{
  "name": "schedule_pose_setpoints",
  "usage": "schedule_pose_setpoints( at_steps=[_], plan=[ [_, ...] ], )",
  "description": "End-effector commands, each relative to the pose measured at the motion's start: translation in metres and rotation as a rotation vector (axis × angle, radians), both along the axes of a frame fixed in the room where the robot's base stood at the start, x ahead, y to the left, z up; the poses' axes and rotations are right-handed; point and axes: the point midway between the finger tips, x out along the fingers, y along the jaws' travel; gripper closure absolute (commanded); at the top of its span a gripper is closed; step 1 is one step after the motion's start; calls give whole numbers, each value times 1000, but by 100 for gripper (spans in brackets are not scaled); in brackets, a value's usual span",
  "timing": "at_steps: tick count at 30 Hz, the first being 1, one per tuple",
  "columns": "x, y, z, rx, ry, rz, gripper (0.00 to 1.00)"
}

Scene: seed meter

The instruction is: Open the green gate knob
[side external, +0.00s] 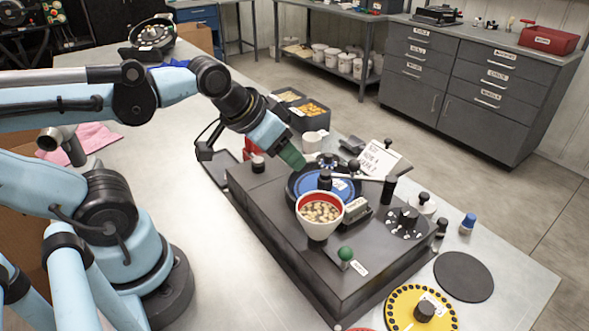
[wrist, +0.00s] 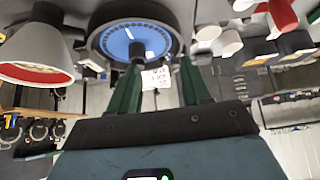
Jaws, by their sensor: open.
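The green gate knob (side external: 345,253) is a small round ball on a post at the near end of the dark seed meter box (side external: 300,250), beside a small label plate. My gripper (side external: 294,160) has green fingers and hangs over the far part of the box, well away from the knob. In the wrist view the gripper (wrist: 158,72) has its two fingers spread apart with nothing held between them. I cannot make out the green knob in the wrist view.
A white, red-rimmed seed hopper (side external: 319,215) stands on the box between gripper and knob; it also shows in the wrist view (wrist: 40,45). A blue seed disc (side external: 308,185) lies behind it. A yellow plate (side external: 405,310) lies front right.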

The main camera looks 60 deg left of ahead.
Motion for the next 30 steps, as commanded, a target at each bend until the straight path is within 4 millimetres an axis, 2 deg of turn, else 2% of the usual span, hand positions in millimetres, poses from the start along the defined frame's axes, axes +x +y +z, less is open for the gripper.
schedule_pose_setpoints(
  at_steps=[6, 15, 16, 23, 30],
  plan=[
    [0, 0, 58, 0, 0, 0, 52],
    [-1, 0, 130, 0, 0, 0, 52],
    [0, -3, 134, 8, 8, -21, 52],
    [6, -53, 133, 183, 154, -460, 52],
    [1, -119, 133, 382, 304, -1048, 52]
  ],
)
